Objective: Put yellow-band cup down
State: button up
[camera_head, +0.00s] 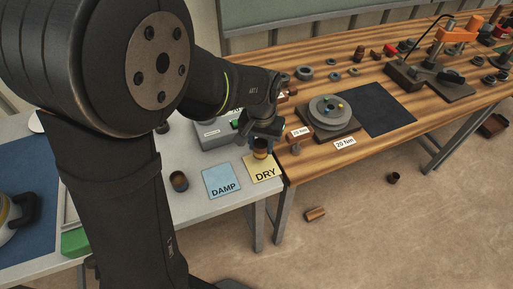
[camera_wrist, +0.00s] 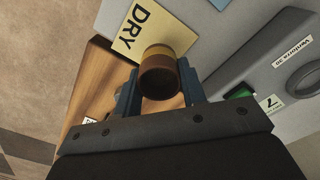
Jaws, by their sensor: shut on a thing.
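The yellow-band cup (camera_head: 260,153) is small and brown with a tan-yellow band, and it sits between the fingers of my gripper (camera_head: 260,139). In the wrist view the cup (camera_wrist: 158,77) shows its dark open mouth, with a blue-grey finger of my gripper (camera_wrist: 160,88) on each side. The cup appears at the back edge of the yellow DRY card (camera_head: 263,173) and covers part of the card (camera_wrist: 134,31) in the wrist view. I cannot tell whether its base touches the surface.
A blue DAMP card (camera_head: 221,182) lies left of the DRY card, with another dark cup (camera_head: 179,181) beyond it. A grey device (camera_head: 213,134) stands behind. The wooden bench (camera_head: 310,165) adjoins on the right, carrying a round metal fixture (camera_head: 330,112). Pieces lie on the floor.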

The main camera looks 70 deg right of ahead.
aim_at(261, 147)
jog(key=shift+f, duration=1.95)
jog(key=shift+f, duration=0.15)
jog(key=o, duration=1.1)
notch_tip(261, 147, up, 12)
jog(key=shift+r, duration=0.2)
